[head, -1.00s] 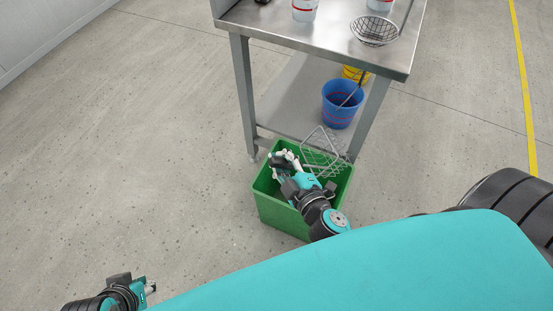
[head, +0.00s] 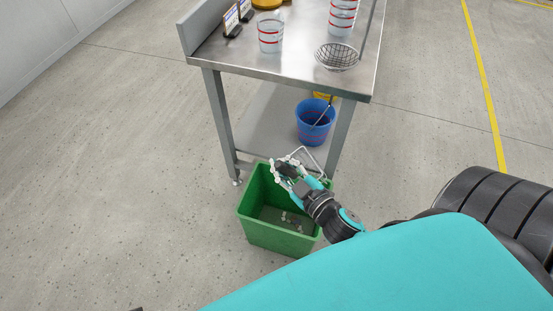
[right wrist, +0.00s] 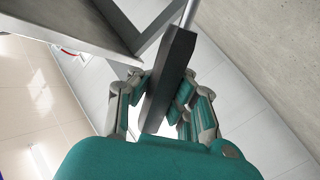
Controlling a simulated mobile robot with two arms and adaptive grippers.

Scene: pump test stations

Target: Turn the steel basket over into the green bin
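The steel basket (head: 314,156) shows in the head view as a thin wire frame above the back rim of the green bin, seen nearly edge-on and partly hidden by my gripper. My right gripper (head: 284,168) is over the bin's back part. The right wrist view shows its fingers (right wrist: 165,100) closed around the basket's dark handle (right wrist: 170,75), with a steel rod running up from it. The green bin (head: 270,238) stands upright on the floor. Several small pieces (head: 292,219) lie on its bottom. My left gripper is out of view.
A steel table (head: 290,62) with a lower shelf stands behind the bin. A round wire strainer (head: 338,57) and clear containers (head: 270,36) are on top. A blue bucket (head: 315,122) sits on the shelf. The floor left of the bin is clear.

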